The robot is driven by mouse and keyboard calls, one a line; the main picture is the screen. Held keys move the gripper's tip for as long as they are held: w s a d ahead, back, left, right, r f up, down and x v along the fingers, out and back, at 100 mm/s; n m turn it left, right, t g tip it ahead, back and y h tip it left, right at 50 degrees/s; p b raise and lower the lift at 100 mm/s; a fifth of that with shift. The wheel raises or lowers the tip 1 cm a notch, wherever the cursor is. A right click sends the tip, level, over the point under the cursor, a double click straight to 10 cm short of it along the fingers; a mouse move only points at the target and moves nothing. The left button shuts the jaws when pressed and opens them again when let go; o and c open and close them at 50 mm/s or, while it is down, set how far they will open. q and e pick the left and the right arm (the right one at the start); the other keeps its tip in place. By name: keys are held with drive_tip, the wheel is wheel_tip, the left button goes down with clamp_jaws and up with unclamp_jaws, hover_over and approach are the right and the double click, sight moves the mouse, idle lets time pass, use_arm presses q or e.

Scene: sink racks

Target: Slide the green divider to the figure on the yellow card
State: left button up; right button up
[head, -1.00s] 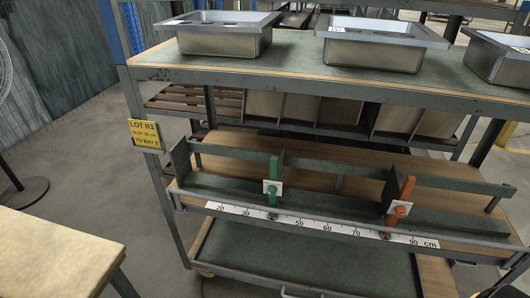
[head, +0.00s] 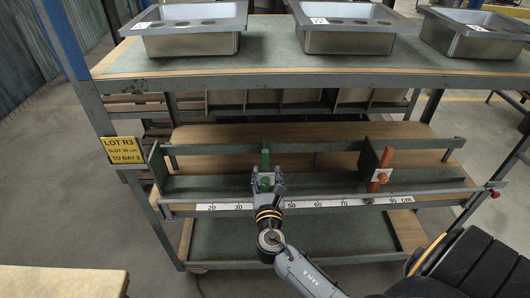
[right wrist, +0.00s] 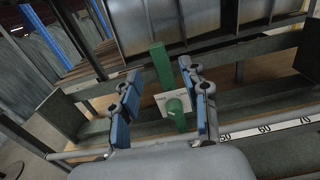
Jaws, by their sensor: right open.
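The green divider (head: 265,160) stands upright on the rack's lower shelf, by the scale (head: 325,203) somewhere between 30 and 50; the mark below it is hidden by my gripper. My right gripper (head: 265,183) is open in front of it. In the right wrist view, the green post (right wrist: 161,66) and its round green knob (right wrist: 176,112) show between the open fingers, with a white plate behind the knob. Contact cannot be told. The yellow card (head: 124,150) on the left post reads LOT R3, a SLOT figure in cm too small to read surely, and TO BAY 2. My left gripper is out of view.
An orange divider (head: 382,167) stands farther right, near 80. A front rail (head: 430,191) runs along the shelf edge by the scale. Steel sinks (head: 190,40) stand on the upper shelf. A table corner (head: 60,283) is at lower left.

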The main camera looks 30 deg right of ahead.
sight(265, 157)
drive_tip(key=x, duration=0.9)
drive_tip(key=shift+a+p, duration=0.2)
drive_tip(key=shift+p, duration=0.15)
clamp_jaws()
drive_tip(key=shift+a, duration=0.1)
